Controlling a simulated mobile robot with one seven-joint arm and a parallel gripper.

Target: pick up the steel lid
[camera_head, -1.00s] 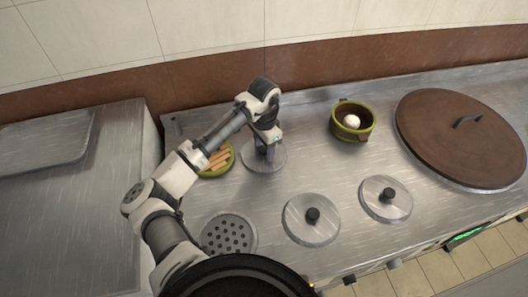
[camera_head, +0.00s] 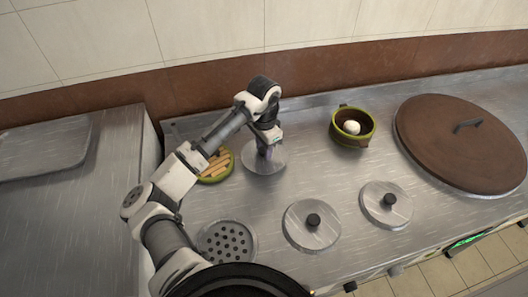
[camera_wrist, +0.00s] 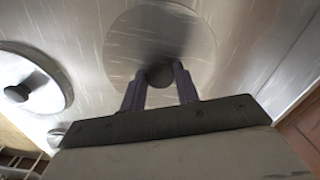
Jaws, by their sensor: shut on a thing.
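The steel lid (camera_head: 278,162) is a round, flat disc at the back of the steel counter, under my gripper. My gripper (camera_head: 264,153) points down at its middle. In the wrist view the lid (camera_wrist: 130,42) lies ahead, with its dark round knob (camera_wrist: 160,75) between the two fingers of my gripper (camera_wrist: 159,78). The fingers are shut on the knob. In the head view my gripper hides the knob. I cannot tell whether the lid rests on the counter or is slightly raised.
Two more knobbed steel lids, a front one (camera_head: 300,230) and a right one (camera_head: 374,208), sit nearer. A green bowl with sticks (camera_head: 216,166) is close left of my gripper. A green pot with a white ball (camera_head: 352,128) and a large brown lid (camera_head: 440,140) stand right. A perforated plate (camera_head: 226,243) lies front left.

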